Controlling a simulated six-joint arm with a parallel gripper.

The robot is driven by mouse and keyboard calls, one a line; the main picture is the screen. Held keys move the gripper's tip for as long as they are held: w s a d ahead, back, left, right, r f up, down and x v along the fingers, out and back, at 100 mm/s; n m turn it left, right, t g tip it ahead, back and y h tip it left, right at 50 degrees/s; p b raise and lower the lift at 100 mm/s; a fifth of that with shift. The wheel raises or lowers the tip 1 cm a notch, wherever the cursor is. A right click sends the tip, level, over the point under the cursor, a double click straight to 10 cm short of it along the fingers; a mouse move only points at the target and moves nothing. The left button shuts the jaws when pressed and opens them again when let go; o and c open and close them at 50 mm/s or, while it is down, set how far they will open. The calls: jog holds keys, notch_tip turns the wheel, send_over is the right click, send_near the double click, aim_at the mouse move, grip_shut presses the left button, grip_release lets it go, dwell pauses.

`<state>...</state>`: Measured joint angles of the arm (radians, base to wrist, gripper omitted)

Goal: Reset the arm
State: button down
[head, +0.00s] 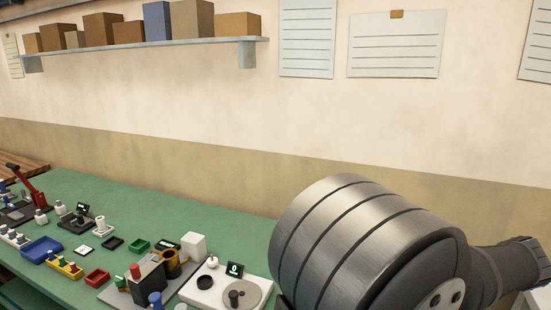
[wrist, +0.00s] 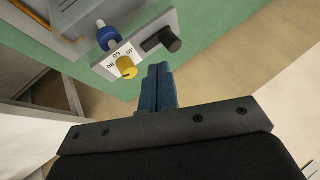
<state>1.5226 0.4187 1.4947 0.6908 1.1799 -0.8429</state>
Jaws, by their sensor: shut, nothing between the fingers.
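My gripper (wrist: 158,88) shows in the wrist view, its two blue fingers pressed together with nothing between them. Printed numbers show beside the knobs. In the head view a large part of my arm fills the lower right, and the gripper does not show there.
A green bench (head: 190,208) runs along the wall with several small trays, including a blue tray (head: 41,249) and a red tray (head: 97,278). A white device (head: 209,295) stands close to my arm. A shelf (head: 150,46) holds several boxes. The bench's rear strip is clear.

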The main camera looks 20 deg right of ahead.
jog(key=f, duration=0.1)
jog(key=d+f, duration=0.2)
jog(key=shift+w+d+f, duration=0.15)
jog(key=shift+w+f, duration=0.1)
jog(key=w+a+v, duration=0.1)
jog(key=v, duration=0.7)
jog(key=w+a+r+m+g+h, duration=0.3)
jog(key=w+a+r+m+g, duration=0.2)
jog(key=m, duration=1.1)
jog(key=shift+w+r+m+g, duration=0.3)
jog(key=shift+w+r+g, duration=0.35)
jog(key=shift+r, duration=0.15)
jog(key=shift+a, duration=0.15)
